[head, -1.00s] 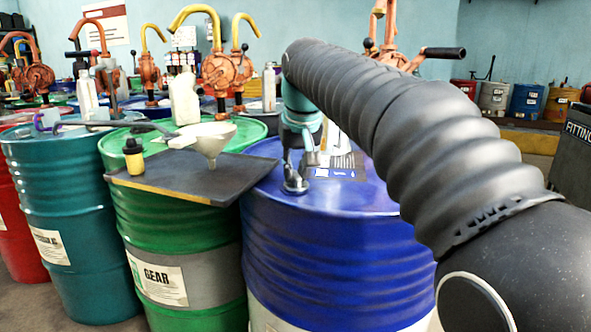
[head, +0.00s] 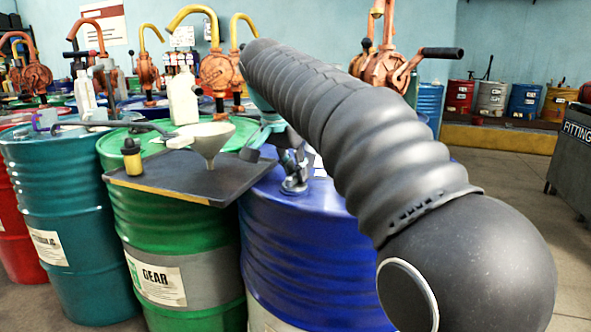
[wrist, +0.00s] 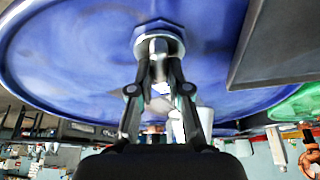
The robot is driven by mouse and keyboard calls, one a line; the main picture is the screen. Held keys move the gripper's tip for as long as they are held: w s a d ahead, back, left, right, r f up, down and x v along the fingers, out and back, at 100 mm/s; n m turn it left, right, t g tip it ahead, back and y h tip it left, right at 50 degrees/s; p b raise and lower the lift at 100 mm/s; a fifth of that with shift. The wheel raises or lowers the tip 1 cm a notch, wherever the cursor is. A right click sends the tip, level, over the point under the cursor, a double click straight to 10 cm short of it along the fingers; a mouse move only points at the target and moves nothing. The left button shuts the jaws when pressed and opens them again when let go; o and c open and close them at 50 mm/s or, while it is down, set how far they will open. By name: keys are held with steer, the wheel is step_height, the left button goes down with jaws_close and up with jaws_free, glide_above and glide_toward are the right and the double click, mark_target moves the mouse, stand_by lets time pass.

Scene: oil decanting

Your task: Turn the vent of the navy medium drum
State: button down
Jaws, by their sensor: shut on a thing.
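The navy drum (head: 310,245) stands right of the green drum, with its blue lid partly hidden behind my arm. Its vent (head: 294,187) is a small metal fitting near the lid's front edge. In the wrist view the vent (wrist: 158,42) is a silver fitting on a hex base against the blue lid. My gripper (head: 287,165) is at the vent, leaning in from the upper left. In the wrist view the fingertips of my gripper (wrist: 159,66) are closed on the vent's metal stem. How far the vent is turned cannot be told.
A dark tray (head: 180,182) lies on the green drum (head: 165,230), close left of my gripper, holding a funnel (head: 209,141) and a small yellow bottle (head: 132,160). A teal drum (head: 60,200) stands farther left. Orange pumps (head: 217,75) rise behind.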

steer(key=shift+m, duration=0.5)
steer(key=c, duration=1.1)
jaws_free()
steer(key=shift+a+v, duration=0.1)
steer(key=shift+v, duration=2.9)
steer(key=shift+a+v, duration=0.15)
steer(key=shift+v, duration=2.8)
